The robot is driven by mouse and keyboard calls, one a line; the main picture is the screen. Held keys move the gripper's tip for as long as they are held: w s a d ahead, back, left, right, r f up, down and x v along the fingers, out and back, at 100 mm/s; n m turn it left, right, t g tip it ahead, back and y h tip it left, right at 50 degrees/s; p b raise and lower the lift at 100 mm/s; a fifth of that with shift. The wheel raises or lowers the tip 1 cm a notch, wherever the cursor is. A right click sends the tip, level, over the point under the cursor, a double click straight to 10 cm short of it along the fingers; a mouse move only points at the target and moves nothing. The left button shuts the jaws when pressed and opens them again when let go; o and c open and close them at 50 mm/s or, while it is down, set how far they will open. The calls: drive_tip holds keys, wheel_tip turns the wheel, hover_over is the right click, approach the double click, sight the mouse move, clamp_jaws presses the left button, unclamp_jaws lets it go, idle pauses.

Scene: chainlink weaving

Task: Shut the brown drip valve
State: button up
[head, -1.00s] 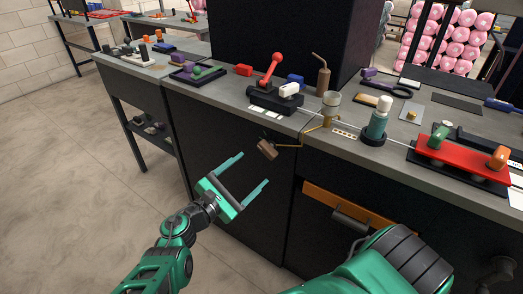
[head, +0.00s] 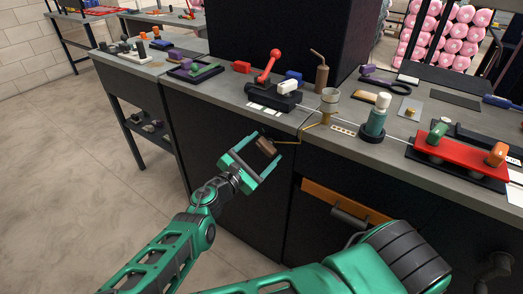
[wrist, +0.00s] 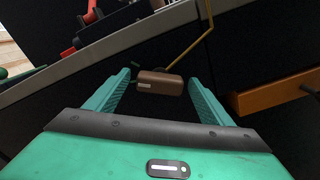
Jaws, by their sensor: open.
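The brown drip valve handle (head: 266,147) is a small brown block at the front edge of the bench, on a thin brass pipe (head: 299,139) that leads up to a small cup (head: 329,100). My gripper (head: 256,160) is open, with the brown handle between its two green fingers. In the wrist view the brown handle (wrist: 159,82) lies crosswise between the fingertips (wrist: 163,80), with gaps visible on both sides. I cannot tell whether either finger touches it.
A red lever (head: 268,66) on a black base, a teal bottle (head: 376,118) and a red bar (head: 456,159) with knobs stand on the bench. The floor at left is clear.

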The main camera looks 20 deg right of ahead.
drive_tip(key=c, duration=1)
drive_tip(key=shift+c, duration=0.2)
drive_tip(key=shift+m, duration=0.3)
drive_tip(key=m, duration=0.5)
drive_tip(key=shift+f, duration=0.15)
drive_tip(key=m, duration=0.6)
drive_tip(key=shift+s+d+f, duration=0.1)
drive_tip(key=shift+d+f, duration=0.05)
